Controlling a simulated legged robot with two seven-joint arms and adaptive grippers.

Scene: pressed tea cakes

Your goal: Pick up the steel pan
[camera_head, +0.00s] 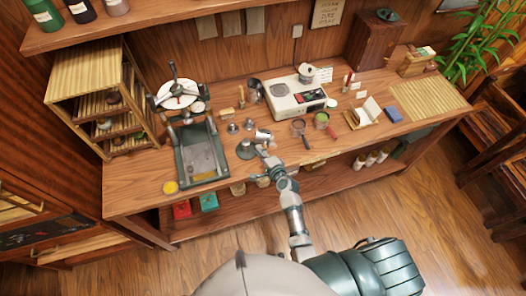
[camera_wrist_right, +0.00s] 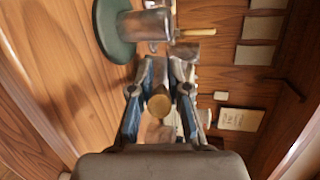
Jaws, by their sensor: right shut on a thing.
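The steel pan (camera_head: 263,134) is a small shiny metal vessel near the front middle of the bench. My right gripper (camera_head: 266,156) is at its near side. In the right wrist view the pan's metal body (camera_wrist_right: 181,53) shows beyond the fingers. A round, tan handle end (camera_wrist_right: 158,105) sits between the two fingers of the right gripper (camera_wrist_right: 160,88), which is shut on it. I cannot tell whether the pan touches the bench. My left gripper is not in view.
A dark green round base with a steel cylinder (camera_wrist_right: 145,35) stands close left of the pan. A dark green press frame (camera_head: 202,152) is farther left. The bench's (camera_head: 345,148) front right strip is clear.

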